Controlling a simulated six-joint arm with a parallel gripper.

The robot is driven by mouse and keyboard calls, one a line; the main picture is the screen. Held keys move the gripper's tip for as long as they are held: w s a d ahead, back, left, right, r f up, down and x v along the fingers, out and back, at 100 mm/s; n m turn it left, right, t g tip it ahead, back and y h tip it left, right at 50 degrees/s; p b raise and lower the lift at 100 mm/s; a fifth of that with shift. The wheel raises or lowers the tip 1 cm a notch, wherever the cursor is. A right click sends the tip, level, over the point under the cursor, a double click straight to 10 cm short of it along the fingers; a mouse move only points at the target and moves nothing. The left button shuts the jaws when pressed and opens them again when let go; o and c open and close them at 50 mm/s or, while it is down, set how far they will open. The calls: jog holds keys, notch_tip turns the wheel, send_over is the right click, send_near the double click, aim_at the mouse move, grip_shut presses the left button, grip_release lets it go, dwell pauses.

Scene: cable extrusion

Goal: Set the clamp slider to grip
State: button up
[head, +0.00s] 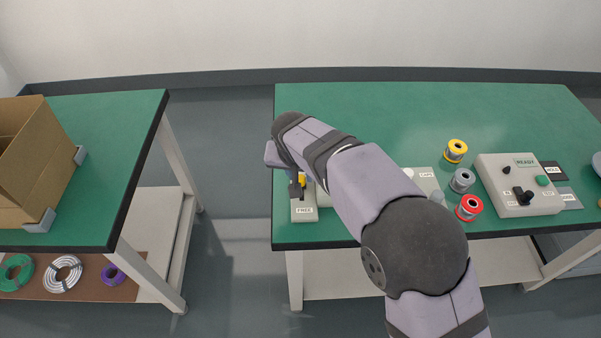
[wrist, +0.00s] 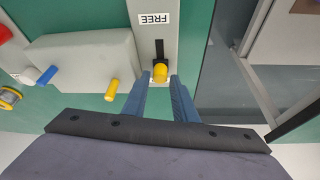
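The clamp slider is a yellow knob (wrist: 160,72) in a black slot (wrist: 160,48) on a light grey plate. In the wrist view the slot runs from the knob toward a FREE label (wrist: 154,18); the knob sits at the end away from it. In the head view the knob (head: 302,179) shows partly beside my gripper, with the FREE label (head: 304,211) toward the near table edge. My gripper (wrist: 160,77) is open, its two blue fingers on either side of the knob with small gaps. A grip label is not visible.
A grey block with blue (wrist: 47,75) and yellow (wrist: 111,90) pegs stands beside the plate. Several spools, including a red one (head: 469,207), and a control box (head: 518,185) marked READY lie to the right. A cardboard box (head: 35,155) stands on the left table.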

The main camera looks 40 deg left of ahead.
jog(key=shift+s+r, duration=0.1)
jog(key=shift+r, duration=0.05)
jog(key=v, duration=0.7)
jog(key=shift+b, duration=0.35)
jog(key=w+d+f+m+g+h, duration=0.15)
jog(key=w+d, duration=0.35)
jog(key=d, duration=0.8)
jog(key=w+d+f+m+h, duration=0.15)
jog(key=w+d, duration=0.35)
jog(key=d, duration=0.8)
jog(key=s+d+f+m+g, duration=0.1)
jog(key=s+d+f, duration=0.1)
jog(key=s+d, duration=0.45)
jog(key=s+d+f+m+g, duration=0.1)
jog(key=s+d+f+m, duration=0.15)
jog(key=d, duration=0.75)
jog(key=s+d+f, duration=0.2)
jog(key=s+d, duration=0.3)
jog(key=d, duration=0.3)
notch_tip(320, 180, up, 13)
jog(key=p, duration=1.3)
jog(key=shift+r, duration=0.2)
